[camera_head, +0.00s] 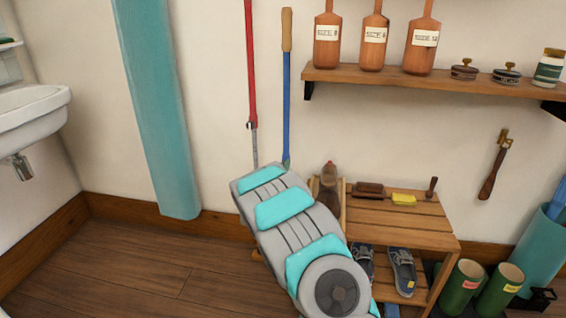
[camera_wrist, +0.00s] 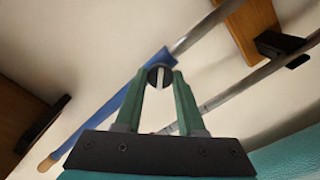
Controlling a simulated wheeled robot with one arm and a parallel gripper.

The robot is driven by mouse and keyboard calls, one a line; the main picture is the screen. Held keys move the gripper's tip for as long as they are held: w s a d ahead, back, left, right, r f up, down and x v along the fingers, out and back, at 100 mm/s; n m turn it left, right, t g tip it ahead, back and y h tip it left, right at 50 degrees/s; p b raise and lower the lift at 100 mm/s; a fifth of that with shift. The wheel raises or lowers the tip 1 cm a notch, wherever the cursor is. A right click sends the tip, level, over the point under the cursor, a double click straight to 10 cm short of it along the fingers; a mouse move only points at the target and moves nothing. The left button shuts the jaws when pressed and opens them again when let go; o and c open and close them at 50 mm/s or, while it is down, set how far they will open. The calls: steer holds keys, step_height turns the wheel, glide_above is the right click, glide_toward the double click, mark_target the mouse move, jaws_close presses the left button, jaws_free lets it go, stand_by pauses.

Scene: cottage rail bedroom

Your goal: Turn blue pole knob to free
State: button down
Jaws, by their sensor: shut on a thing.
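The blue pole (camera_head: 287,110) leans upright against the wall in the head view, with a wooden grip at its top. It crosses the wrist view diagonally (camera_wrist: 105,118), and a grey metal section continues from its blue end. Its round dark knob (camera_wrist: 159,77), with a pale bar across its face, sits at that joint. My gripper (camera_wrist: 160,80) is shut on the knob, one green finger on each side. In the head view my arm hides the knob and most of the gripper.
A red pole (camera_head: 251,65) with a grey lower section stands just left of the blue one. A low slatted wooden rack (camera_head: 400,228) with shoes is right of my arm. A wall shelf (camera_head: 430,82) holds bottles above. A teal column (camera_head: 155,110) stands left.

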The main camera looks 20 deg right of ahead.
steer(key=n+p, duration=0.2)
steer(key=n, duration=0.7)
steer(key=shift+f+p, duration=0.1)
steer(key=shift+p, duration=0.2)
steer(key=shift+n, duration=0.4)
steer(key=c, duration=0.5)
jaws_free()
steer(key=shift+a, duration=0.1)
steer(key=b+v, duration=0.1)
steer(key=v, duration=0.6)
steer(key=shift+s+a, duration=0.2)
steer(key=shift+s, duration=0.1)
